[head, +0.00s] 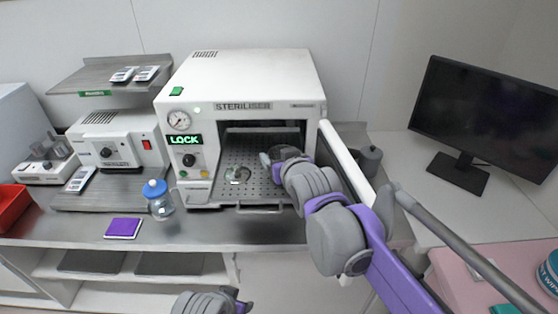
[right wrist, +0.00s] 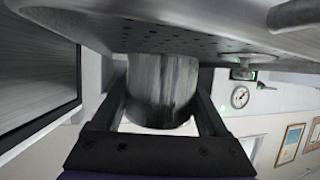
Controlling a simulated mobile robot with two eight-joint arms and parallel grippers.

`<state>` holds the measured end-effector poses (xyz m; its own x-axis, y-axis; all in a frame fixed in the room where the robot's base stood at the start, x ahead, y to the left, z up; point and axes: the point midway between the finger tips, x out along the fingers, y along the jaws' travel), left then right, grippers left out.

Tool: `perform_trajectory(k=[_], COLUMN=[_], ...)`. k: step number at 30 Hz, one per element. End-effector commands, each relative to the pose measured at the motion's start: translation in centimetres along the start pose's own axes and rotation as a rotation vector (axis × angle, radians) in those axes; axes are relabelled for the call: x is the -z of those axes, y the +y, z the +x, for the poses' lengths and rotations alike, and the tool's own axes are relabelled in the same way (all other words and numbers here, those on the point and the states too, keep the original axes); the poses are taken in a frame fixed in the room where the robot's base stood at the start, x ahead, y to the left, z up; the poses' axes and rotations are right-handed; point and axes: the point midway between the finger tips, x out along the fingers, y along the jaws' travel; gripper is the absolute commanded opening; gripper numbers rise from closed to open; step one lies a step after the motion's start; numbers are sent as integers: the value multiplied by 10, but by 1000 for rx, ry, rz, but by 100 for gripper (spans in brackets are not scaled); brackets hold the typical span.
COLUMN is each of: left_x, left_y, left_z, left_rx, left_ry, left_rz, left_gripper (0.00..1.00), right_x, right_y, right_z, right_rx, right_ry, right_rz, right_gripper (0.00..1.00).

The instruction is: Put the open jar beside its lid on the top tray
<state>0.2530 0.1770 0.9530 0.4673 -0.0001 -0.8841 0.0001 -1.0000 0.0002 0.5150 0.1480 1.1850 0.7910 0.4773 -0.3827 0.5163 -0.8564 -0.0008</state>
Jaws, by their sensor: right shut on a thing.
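My right gripper (head: 266,160) reaches into the open steriliser chamber, over the perforated tray (head: 253,144). In the right wrist view, which is upside down, my right gripper (right wrist: 160,98) is shut on a metal jar (right wrist: 162,82), one finger on each side. The jar's base is at or very close to the tray (right wrist: 105,32); I cannot tell whether it touches. The lid (head: 237,174) lies on the tray, left of the gripper in the head view. Its knob (right wrist: 244,73) also shows in the wrist view.
The steriliser (head: 245,80) has its door (head: 346,165) open on the right, close to my right arm. A blue-capped bottle (head: 158,203) and a purple pad (head: 123,228) are on the counter at left. A monitor (head: 485,115) stands at right.

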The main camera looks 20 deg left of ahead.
Motion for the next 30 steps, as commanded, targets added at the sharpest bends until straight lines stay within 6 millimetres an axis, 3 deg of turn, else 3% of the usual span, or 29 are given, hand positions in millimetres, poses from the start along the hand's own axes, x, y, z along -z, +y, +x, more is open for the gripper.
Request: perform_trajectory(k=[3,14,15,18,27,30], left_x=[-1,-3,-2,-2,0,-1], left_y=[0,0,0,0,0,0], left_z=[1,2,2,2,0,1], left_rx=[0,0,0,0,0,0], left_ry=[-1,-2,-2,-2,0,-1], left_rz=[0,0,0,0,0,0], left_gripper=[50,50,50,50,50,50], right_x=[-10,-14,-13,-12,-8,-10], right_y=[0,0,0,0,0,0], right_z=[4,5,5,5,3,-7], right_rx=[0,0,0,0,0,0], right_ry=[0,0,0,0,0,0], right_rz=[0,-1,-1,-1,-1,-1], right_gripper=[11,11,84,100,100,100])
